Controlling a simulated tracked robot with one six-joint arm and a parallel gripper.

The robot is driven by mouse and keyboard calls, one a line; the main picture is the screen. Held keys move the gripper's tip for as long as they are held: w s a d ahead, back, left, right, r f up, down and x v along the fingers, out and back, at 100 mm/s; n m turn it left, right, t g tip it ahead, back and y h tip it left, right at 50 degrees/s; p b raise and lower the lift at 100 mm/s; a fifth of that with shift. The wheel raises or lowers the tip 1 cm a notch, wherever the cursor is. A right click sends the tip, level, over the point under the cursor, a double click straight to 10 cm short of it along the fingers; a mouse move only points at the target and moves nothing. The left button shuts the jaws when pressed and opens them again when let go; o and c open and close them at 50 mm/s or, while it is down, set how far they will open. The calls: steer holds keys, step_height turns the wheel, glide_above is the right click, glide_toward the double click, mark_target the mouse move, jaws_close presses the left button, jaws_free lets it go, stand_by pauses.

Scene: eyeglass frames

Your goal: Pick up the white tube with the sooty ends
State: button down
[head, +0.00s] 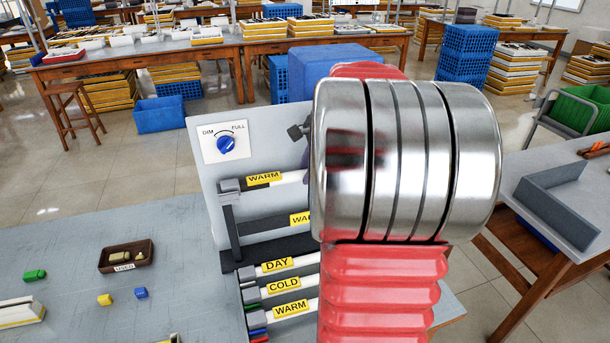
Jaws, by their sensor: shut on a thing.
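My red and metal arm fills the right middle of the head view and hides my gripper. White tubes with yellow labels lie across a grey panel rack. The top tube (291,190), labelled WARM, has its left end in a grey holder. Lower down are tubes labelled DAY (303,262), COLD (308,281) and WARM (313,304). My arm covers their right ends.
The panel (205,180) carries a blue DIM/FULL knob (226,145). The table's middle left is mostly clear. A workbench (560,205) stands right.

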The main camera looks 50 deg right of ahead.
steer(key=shift+r, duration=0.1)
steer(key=shift+r, duration=1.35)
steer(key=s+a, duration=0.4)
steer(key=s, duration=0.4)
steer(key=s+a, duration=0.4)
steer(key=s, duration=0.3)
steer(key=shift+s+a+r, duration=0.3)
steer(key=shift+s+a, duration=0.05)
steer(key=shift+s, duration=0.05)
